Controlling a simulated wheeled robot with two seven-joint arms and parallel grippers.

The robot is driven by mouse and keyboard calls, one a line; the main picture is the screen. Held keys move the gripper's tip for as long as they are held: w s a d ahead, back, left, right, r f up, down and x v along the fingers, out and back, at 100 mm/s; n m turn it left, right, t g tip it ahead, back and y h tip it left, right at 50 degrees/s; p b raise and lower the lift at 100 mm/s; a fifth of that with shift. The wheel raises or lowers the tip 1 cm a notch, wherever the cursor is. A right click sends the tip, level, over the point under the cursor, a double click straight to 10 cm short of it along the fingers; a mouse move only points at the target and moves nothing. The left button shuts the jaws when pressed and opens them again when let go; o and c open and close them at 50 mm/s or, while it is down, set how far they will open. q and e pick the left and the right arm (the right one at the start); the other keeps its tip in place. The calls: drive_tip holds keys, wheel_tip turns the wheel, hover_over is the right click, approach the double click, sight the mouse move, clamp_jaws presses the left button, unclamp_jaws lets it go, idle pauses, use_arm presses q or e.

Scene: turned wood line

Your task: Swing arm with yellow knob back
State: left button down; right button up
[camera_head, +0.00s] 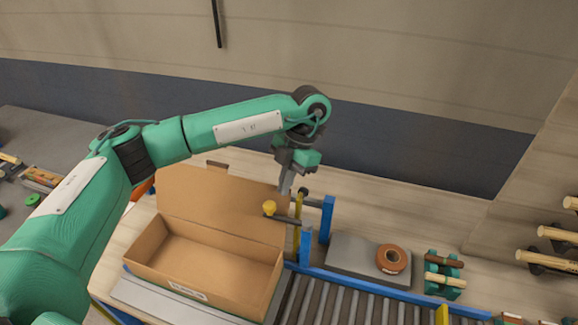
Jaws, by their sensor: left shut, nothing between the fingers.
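The yellow knob (269,207) shows just above the right end of the open cardboard box. A short dark bar joins it to a yellow upright (298,216) beside a blue post (327,218). My left gripper (285,190) points down with its fingers together and empty. In the picture its fingertips are just above and to the right of the knob and left of the upright's top. I cannot tell whether they touch either one. My right gripper is out of view.
The open cardboard box (140,243) stands at the end of a roller conveyor (350,304), its lid raised behind it. A grey plate (345,252) with a brown tape roll (391,259) lies to the right. A green holder with wooden rods (445,272) stands beyond it.

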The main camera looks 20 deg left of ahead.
use_arm(q)
drive_tip(key=shift+x, duration=0.9)
drive_tip(key=shift+s+a+n+h, duration=0.1)
drive_tip(key=shift+s+n+h, duration=0.2)
drive_tip(key=shift+n, duration=0.5)
